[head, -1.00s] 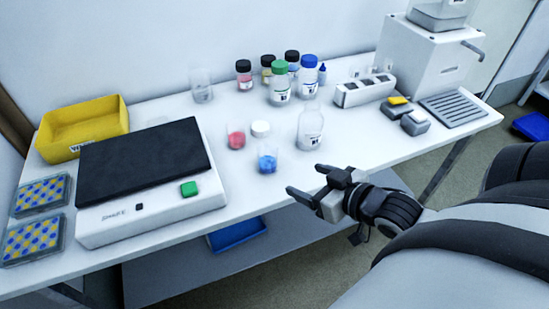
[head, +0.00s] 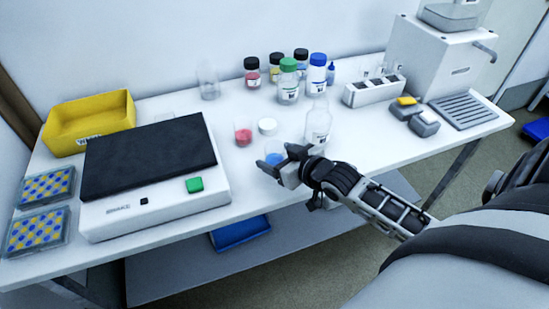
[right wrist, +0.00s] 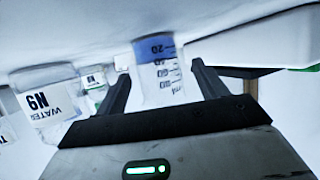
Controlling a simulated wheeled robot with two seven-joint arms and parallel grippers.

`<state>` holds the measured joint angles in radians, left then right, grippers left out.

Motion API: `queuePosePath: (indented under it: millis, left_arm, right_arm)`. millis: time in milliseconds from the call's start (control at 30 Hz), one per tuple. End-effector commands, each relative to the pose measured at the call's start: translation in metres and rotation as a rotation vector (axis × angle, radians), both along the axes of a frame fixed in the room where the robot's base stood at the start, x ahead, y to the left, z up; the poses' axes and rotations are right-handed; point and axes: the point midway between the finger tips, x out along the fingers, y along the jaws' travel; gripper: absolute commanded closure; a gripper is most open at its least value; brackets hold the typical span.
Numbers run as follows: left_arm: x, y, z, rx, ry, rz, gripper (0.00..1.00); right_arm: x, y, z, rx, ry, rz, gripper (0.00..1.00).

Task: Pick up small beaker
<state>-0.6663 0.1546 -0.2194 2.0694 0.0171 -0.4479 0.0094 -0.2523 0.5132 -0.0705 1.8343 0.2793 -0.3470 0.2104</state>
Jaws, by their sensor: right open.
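A small clear beaker with blue contents (head: 274,158) stands near the front edge of the white bench. My right gripper (head: 280,161) is open at this beaker and partly covers it in the head view. In the right wrist view the beaker (right wrist: 155,72) appears upside down, with volume marks, between the two open fingers (right wrist: 163,85). I cannot tell whether either finger touches it. A similar beaker with red contents (head: 243,137) stands behind it to the left. My left gripper is not in view.
A clear bottle (head: 318,125) stands close behind the right gripper; a labelled water bottle (right wrist: 45,100) shows in the wrist view. A white cap (head: 267,126) lies near the red beaker. A shaker (head: 150,165) stands left. Several capped bottles stand at the back.

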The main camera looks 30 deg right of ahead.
Motion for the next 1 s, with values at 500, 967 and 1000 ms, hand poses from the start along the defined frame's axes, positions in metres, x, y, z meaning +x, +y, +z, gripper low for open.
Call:
queuePosePath:
  millis: [500, 967, 1000]
  left_arm:
    - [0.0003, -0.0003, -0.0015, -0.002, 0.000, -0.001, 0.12]
    - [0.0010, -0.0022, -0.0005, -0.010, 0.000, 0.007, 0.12]
    - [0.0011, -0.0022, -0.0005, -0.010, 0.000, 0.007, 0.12]
  right_arm:
    - [0.0154, 0.0024, -0.0067, 0.001, 0.000, 0.001, 0.62]
    - [0.0154, 0.0024, -0.0050, 0.000, -0.001, 0.001, 0.78]
    - [0.0154, 0.0024, -0.0041, 0.000, -0.001, 0.001, 0.78]
